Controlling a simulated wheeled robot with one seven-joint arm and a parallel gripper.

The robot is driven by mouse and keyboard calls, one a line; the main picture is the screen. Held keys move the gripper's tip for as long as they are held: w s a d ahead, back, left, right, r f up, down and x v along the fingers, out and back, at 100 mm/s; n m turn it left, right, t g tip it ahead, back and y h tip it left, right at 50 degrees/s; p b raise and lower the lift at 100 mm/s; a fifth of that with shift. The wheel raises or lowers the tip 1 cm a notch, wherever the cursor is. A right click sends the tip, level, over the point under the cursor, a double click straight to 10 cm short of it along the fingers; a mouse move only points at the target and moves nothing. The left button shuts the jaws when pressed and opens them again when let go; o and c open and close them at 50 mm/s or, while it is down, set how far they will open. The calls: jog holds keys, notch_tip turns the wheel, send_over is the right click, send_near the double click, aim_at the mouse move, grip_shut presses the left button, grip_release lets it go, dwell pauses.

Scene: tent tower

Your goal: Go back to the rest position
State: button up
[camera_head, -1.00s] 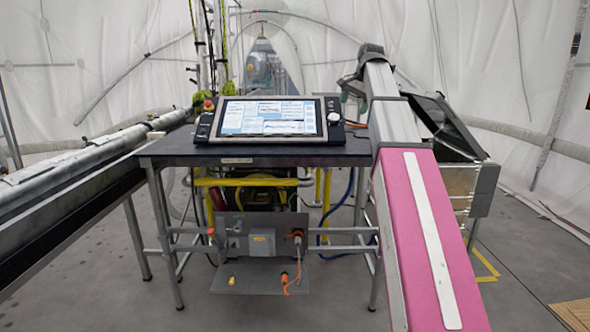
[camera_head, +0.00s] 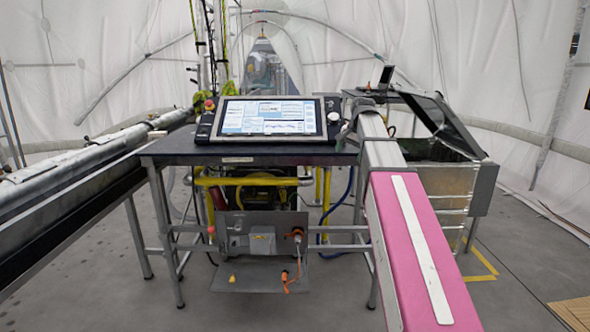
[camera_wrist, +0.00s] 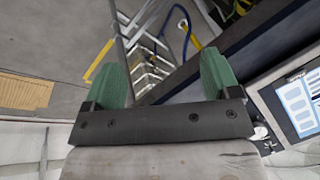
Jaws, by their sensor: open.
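My gripper (camera_wrist: 165,68) shows in the wrist view as two green fingers spread wide apart, with nothing between them. In the head view my pink and grey arm reaches forward on the right, its far end low beside the right side of the console (camera_head: 268,118). The fingers are hard to make out there. The console's lit screen also shows at the right edge of the wrist view (camera_wrist: 301,105). The console sits tilted on a dark table (camera_head: 178,147). I cannot tell whether my gripper touches the console or table.
A metal cart with an open dark lid (camera_head: 443,120) stands right of my arm. A long pipe on a rail (camera_head: 75,160) runs along the left. A panel with orange connectors (camera_head: 260,250) is under the table. The grey floor in front is clear.

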jog(key=s+f+n, duration=0.1)
jog(key=s+f, duration=0.2)
jog(key=f, duration=0.5)
jog(key=s+a+f+n+g, duration=0.1)
jog(key=s+f, duration=0.2)
jog(key=f, duration=0.5)
jog(key=s+f+n, duration=0.1)
jog(key=s+f, duration=0.2)
jog(key=f, duration=0.5)
jog(key=s+f+n+g+h, duration=0.1)
jog(key=s+f+n+g, duration=0.1)
jog(key=s+f, duration=1.4)
notch_tip(320, 180, down, 3)
jog(key=shift+a+r+n+h, duration=0.15)
jog(key=shift+a+n+h, duration=0.2)
jog(key=shift+n, duration=0.45)
jog(key=shift+s+d, duration=0.1)
